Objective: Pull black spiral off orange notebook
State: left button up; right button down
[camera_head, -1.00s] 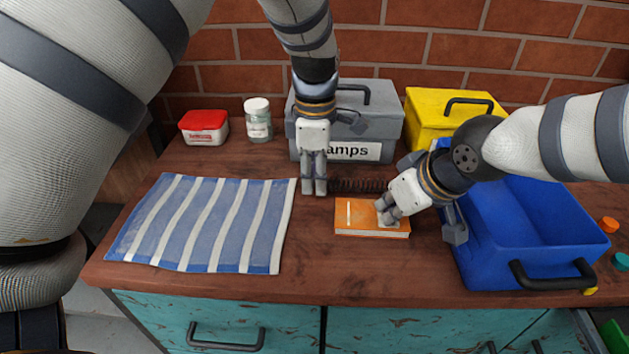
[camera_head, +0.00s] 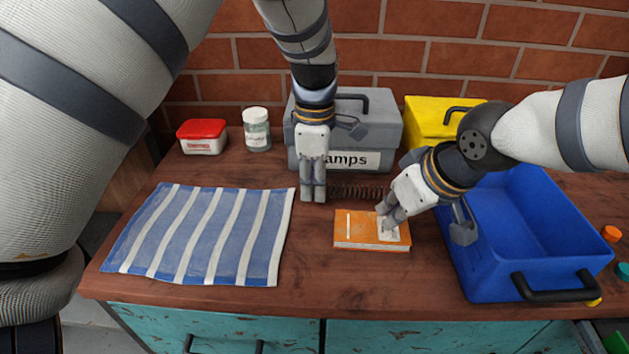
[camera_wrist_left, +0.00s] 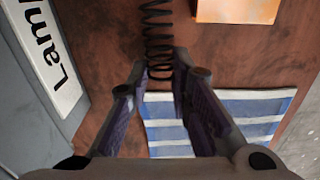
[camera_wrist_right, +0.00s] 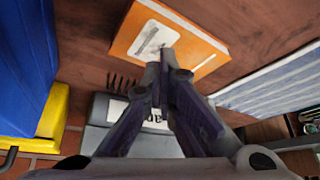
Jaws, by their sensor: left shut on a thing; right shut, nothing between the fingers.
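The orange notebook (camera_head: 352,232) lies flat on the wooden counter. The black spiral (camera_head: 362,192) lies just behind it, with a strip of bare wood between them; they are also apart in the left wrist view, spiral (camera_wrist_left: 157,30) and notebook (camera_wrist_left: 235,10). My left gripper (camera_head: 313,198) points down and is shut on the spiral's left end. My right gripper (camera_head: 388,218) is shut and empty, its fingertips at the pale patch on the notebook's right part; whether they press on it I cannot tell. The right wrist view shows these fingertips (camera_wrist_right: 167,62) over the notebook (camera_wrist_right: 190,48).
A striped cloth (camera_head: 205,235) lies at left. A red-lidded tub (camera_head: 202,137), a jar (camera_head: 256,130), a grey box (camera_head: 345,155) marked "amps" and a yellow box (camera_head: 428,118) stand behind. A blue crate (camera_head: 500,283) is right of the notebook. The counter front is clear.

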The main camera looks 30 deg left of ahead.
pick_arm(q)
jog(key=shift+r, duration=0.25)
pick_arm(e)
notch_tip(320, 180, up, 6)
jog(key=s+d, duration=0.5)
jog(key=d, duration=0.4)
jog(key=s+d, duration=0.5)
jog(key=d, duration=0.4)
jog(key=shift+s+d, duration=0.3)
pick_arm(q)
jog(key=shift+r, duration=0.1)
dwell(0.4)
jog(key=shift+w+a+r, duration=0.2)
jog(key=shift+w+r, duration=0.15)
jog(key=shift+r, duration=0.3)
jog(key=shift+w+a+r, duration=0.2)
jog(key=shift+w+r, duration=0.2)
jog(key=shift+r, duration=0.25)
jog(key=shift+w+a+r, duration=0.2)
jog(key=shift+w+r, duration=0.15)
jog(key=shift+r, duration=0.3)
jog(key=r, duration=0.1)
jog(key=w+r, duration=0.1)
jog(key=r, duration=0.1)
jog(key=w+a+r, duration=0.1)
jog(key=shift+w+a+r, duration=0.1)
jog(key=shift+r, duration=0.15)
pick_arm(e)
jog(key=shift+f, duration=0.35)
